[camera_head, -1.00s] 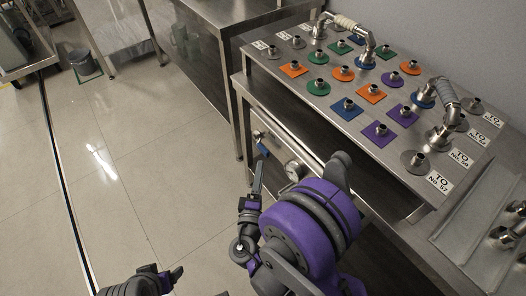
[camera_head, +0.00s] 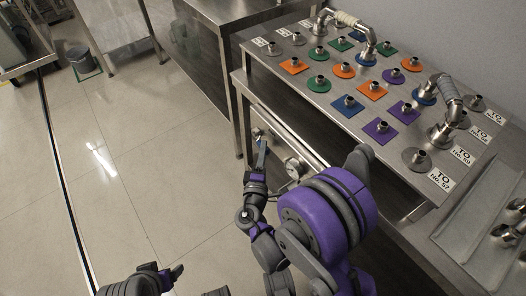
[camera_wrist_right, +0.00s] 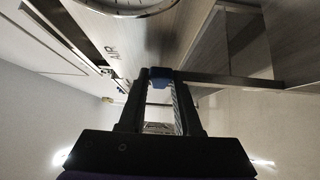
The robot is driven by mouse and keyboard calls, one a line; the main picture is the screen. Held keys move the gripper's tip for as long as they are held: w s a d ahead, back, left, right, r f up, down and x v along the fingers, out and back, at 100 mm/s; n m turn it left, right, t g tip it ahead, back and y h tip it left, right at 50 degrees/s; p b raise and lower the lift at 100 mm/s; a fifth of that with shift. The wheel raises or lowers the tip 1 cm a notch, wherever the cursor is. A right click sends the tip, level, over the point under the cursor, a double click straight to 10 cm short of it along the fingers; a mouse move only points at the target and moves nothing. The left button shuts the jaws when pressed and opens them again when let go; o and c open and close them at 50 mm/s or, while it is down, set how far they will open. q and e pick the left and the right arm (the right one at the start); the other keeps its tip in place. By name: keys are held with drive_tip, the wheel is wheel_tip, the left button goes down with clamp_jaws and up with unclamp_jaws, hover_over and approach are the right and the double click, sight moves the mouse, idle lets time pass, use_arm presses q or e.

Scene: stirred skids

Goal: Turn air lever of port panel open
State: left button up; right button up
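The port panel (camera_head: 284,137) is on the front of the steel bench and carries a round gauge (camera_head: 294,167) and small fittings. In the right wrist view, an AIR label (camera_wrist_right: 113,52) shows on the panel below the gauge (camera_wrist_right: 118,6). In the head view, my right gripper (camera_head: 261,152) reaches the panel, largely covering the lever. My left gripper (camera_head: 172,272) is at the bottom, its fingers unclear.
The bench top (camera_head: 328,112) above the panel holds several coloured port plates and two bent pipes. A steel tray (camera_head: 478,230) is at the right. A grey bucket (camera_head: 84,64) stands on the floor at the far left. The tiled floor left of the bench is clear.

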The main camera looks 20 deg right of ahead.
clamp_jaws()
idle(1.0)
